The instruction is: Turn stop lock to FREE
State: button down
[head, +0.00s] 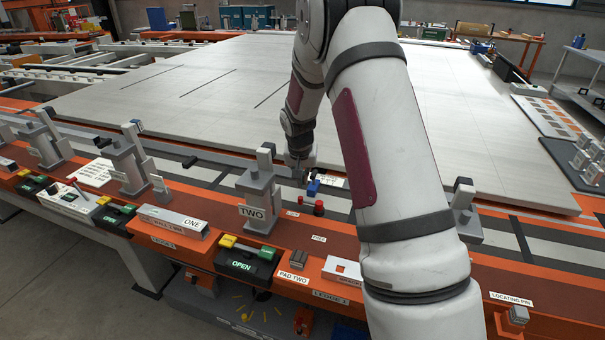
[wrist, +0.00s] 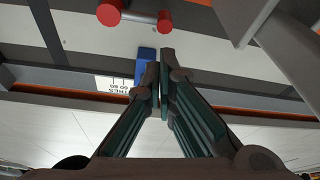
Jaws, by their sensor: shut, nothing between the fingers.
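A small red-ended part, likely the stop lock (head: 319,208), stands on the orange rail near a FREE label (head: 319,238). In the wrist view its red ends (wrist: 109,12) sit at the top, joined by a grey bar (wrist: 140,17). A blue block (head: 313,187) lies just behind it and also shows in the wrist view (wrist: 146,54), close to my fingertips. My gripper (wrist: 161,62) is shut and empty, pointing toward the blue block and red ends. The gripper appears apart from the red ends. Whether it touches the blue block I cannot tell.
A grey clamp post marked TWO (head: 257,206) stands left of the red part. A black box marked OPEN (head: 246,263) with green and yellow handles is in front. The large pale panel (head: 190,90) fills the area behind. A white label (wrist: 116,85) lies beside the blue block.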

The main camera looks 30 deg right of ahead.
aim_at(310, 203)
jog(key=shift+x, duration=2.7)
jog(key=shift+s+a+n+p, duration=0.15)
jog(key=shift+a+n+p, duration=0.15)
jog(key=shift+n, duration=0.3)
jog(key=n, duration=0.1)
jog(key=a+n+y+p, duration=0.1)
jog(key=shift+s+a+n+t, duration=0.15)
jog(key=shift+s+n+t, duration=0.15)
jog(key=shift+s+t, duration=0.1)
jog(key=n, duration=0.1)
jog(key=s+a+n+y+p, duration=0.1)
jog(key=shift+a+n, duration=0.15)
jog(key=shift+n, duration=0.25)
jog(key=n+p, duration=0.1)
jog(key=s+a+n, duration=0.1)
jog(key=shift+s+n+y+p, duration=0.1)
jog(key=shift+n+y+p, duration=0.2)
jog(key=shift+y+p, duration=0.1)
jog(key=s+n, duration=0.1)
jog(key=s+n+y+p, duration=0.1)
jog(key=n, duration=0.1)
jog(key=shift+a+n, duration=0.3)
jog(key=shift+a, duration=0.1)
jog(key=n, duration=0.1)
jog(key=s+n+p, duration=0.1)
jog(key=shift+s+a+n+g+y, duration=0.1)
jog(key=shift+s+n+g+y, duration=0.05)
jog(key=shift+n+g+y, duration=0.2)
jog(key=shift+s+p, duration=0.4)
jog(key=shift+s, duration=0.5)
